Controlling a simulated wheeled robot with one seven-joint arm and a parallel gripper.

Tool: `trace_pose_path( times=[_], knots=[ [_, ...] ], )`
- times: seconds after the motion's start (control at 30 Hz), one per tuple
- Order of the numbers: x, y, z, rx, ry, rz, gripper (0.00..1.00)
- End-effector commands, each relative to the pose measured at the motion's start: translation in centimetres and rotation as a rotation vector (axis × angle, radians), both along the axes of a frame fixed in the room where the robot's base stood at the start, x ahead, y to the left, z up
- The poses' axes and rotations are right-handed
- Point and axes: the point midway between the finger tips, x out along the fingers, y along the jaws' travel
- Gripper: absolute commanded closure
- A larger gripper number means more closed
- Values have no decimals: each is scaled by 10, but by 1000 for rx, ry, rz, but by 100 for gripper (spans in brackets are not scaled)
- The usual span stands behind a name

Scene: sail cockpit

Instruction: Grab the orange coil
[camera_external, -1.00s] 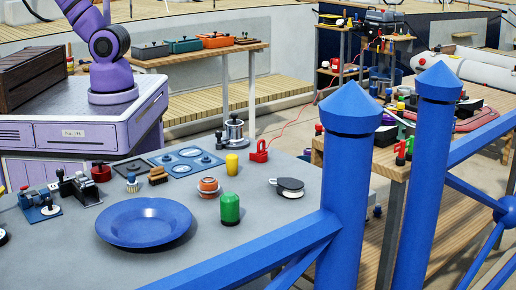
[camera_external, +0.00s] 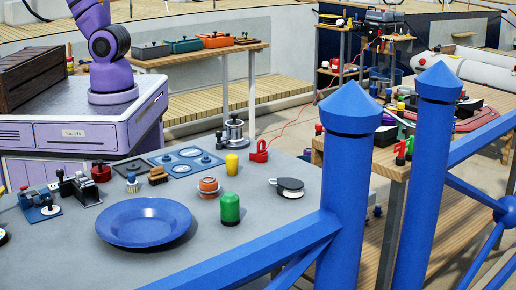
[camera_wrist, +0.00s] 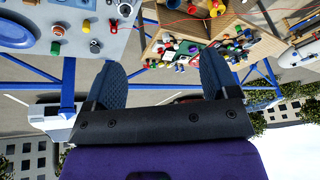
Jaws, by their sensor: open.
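The orange coil (camera_external: 208,185) looks like a small orange ring-shaped piece with a pale band. It stands on the grey table (camera_external: 264,215), behind the green cylinder (camera_external: 230,208) and right of the blue plate (camera_external: 144,222). In the wrist view a small orange item (camera_wrist: 86,25) at upper left may be the coil, but it is too small to be sure. My gripper (camera_wrist: 162,62) shows in the wrist view with its two dark fingers wide apart and nothing between them. It is away from the tabletop items. The external view shows only part of my arm, not the gripper.
A yellow cup (camera_external: 232,164), a red shackle-like piece (camera_external: 259,151) and a black-and-white round item (camera_external: 289,187) stand around the coil. Blue railing posts (camera_external: 346,180) rise in front at right. A cluttered wooden table (camera_wrist: 205,40) shows in the wrist view.

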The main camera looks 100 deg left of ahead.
Motion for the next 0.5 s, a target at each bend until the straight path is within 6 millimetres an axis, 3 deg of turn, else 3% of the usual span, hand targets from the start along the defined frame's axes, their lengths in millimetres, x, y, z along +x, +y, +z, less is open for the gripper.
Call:
trace_pose_path(
  times=[0.27,0.5],
  knots=[
    [70,-36,-4,177,147,-271,20],
    [126,-85,-21,345,254,-502,20]
  ],
)
